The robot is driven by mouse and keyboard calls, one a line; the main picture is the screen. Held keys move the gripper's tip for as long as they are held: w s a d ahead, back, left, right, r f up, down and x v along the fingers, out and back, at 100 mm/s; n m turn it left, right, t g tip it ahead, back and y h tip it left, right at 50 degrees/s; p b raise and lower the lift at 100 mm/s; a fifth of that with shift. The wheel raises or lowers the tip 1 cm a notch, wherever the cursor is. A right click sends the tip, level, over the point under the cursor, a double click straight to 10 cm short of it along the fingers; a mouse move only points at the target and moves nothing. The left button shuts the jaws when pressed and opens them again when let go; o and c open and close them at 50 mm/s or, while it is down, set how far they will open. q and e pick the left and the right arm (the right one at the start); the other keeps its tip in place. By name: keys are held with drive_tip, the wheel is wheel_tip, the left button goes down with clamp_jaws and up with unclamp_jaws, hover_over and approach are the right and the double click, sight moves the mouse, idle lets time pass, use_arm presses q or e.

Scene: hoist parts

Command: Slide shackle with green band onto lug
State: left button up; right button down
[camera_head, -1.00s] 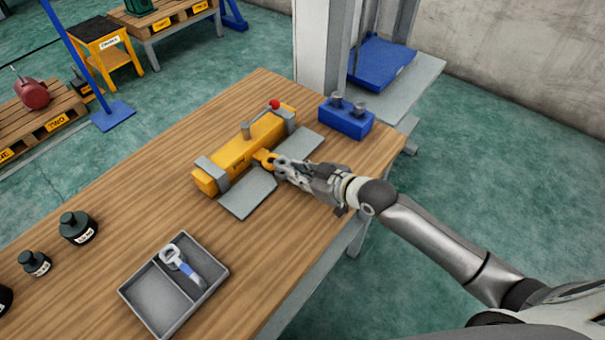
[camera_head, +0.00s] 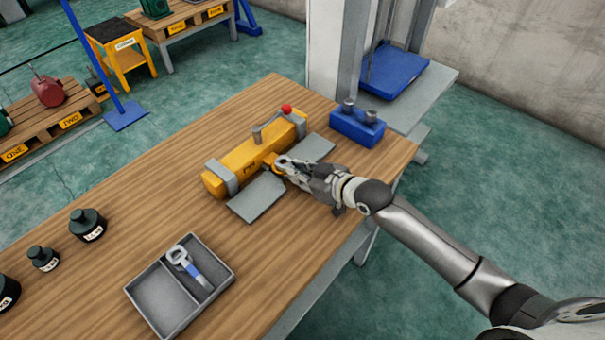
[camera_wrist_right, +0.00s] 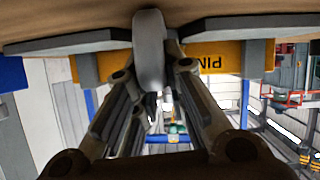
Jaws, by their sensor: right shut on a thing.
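The yellow block (camera_head: 235,170) lies in grey clamps on the wooden table. Its small yellow lug (camera_head: 269,161) sticks out on the near side, partly covered by my right gripper (camera_head: 283,166). My right gripper is shut on a grey shackle (camera_wrist_right: 149,45), which stands up between the fingers in the wrist view, in front of the yellow block (camera_wrist_right: 215,55). No green band can be made out on it. The shackle is right at the lug; whether it is around it or only beside it, I cannot tell. My left gripper is out of view.
Grey plates (camera_head: 258,198) lie along the block's near side. A grey tray (camera_head: 135,293) holds a blue-banded shackle (camera_head: 187,264). A blue holder (camera_head: 357,128) stands at the back right, dark weights (camera_head: 87,225) at the left.

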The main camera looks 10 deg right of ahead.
drive_tip(key=shift+w+a, duration=0.25)
drive_tip(key=shift+w, duration=0.1)
drive_tip(key=c, duration=1.4)
unclamp_jaws()
drive_tip(key=shift+s+d, duration=0.1)
drive_tip(key=shift+s, duration=0.05)
drive_tip(key=v, duration=1.2)
